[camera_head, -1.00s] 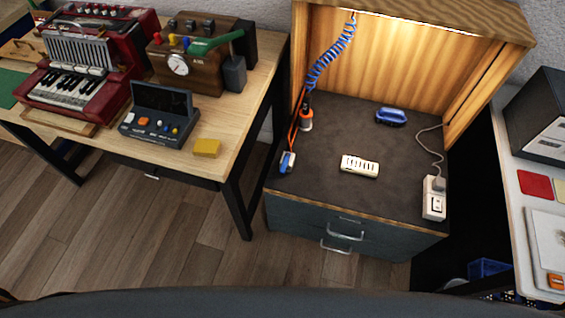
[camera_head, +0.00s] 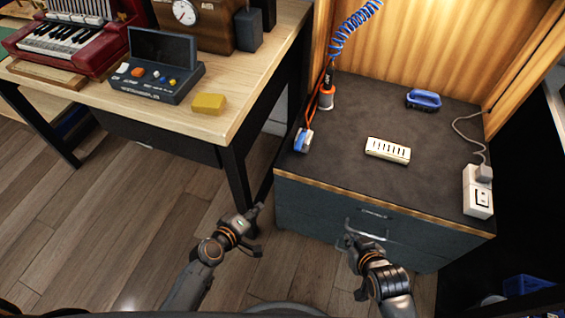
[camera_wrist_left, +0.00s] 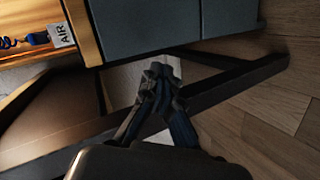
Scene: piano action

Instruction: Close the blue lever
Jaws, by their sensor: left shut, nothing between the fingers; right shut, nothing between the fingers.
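A small blue lever-like piece (camera_head: 302,139) sits on a fitting at the lower end of the orange hose, at the cabinet top's left edge. Its exact position is too small to tell. In the left wrist view a blue part (camera_wrist_left: 38,38) shows beside an "AIR" tag (camera_wrist_left: 62,35) at the upper left. My left gripper (camera_head: 257,212) is shut and empty, in front of the cabinet's left side and below the lever. Its fingers (camera_wrist_left: 159,75) are together in the left wrist view. My right gripper (camera_head: 350,240) is shut and empty in front of the cabinet's drawer handles.
The cabinet top (camera_head: 335,165) holds a white slotted block (camera_head: 387,150), a blue-handled object (camera_head: 423,99) and a white switch box (camera_head: 478,190). A blue coiled hose (camera_head: 355,28) hangs above. A wooden desk (camera_head: 225,125) with a black leg (camera_head: 235,180) stands to the left.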

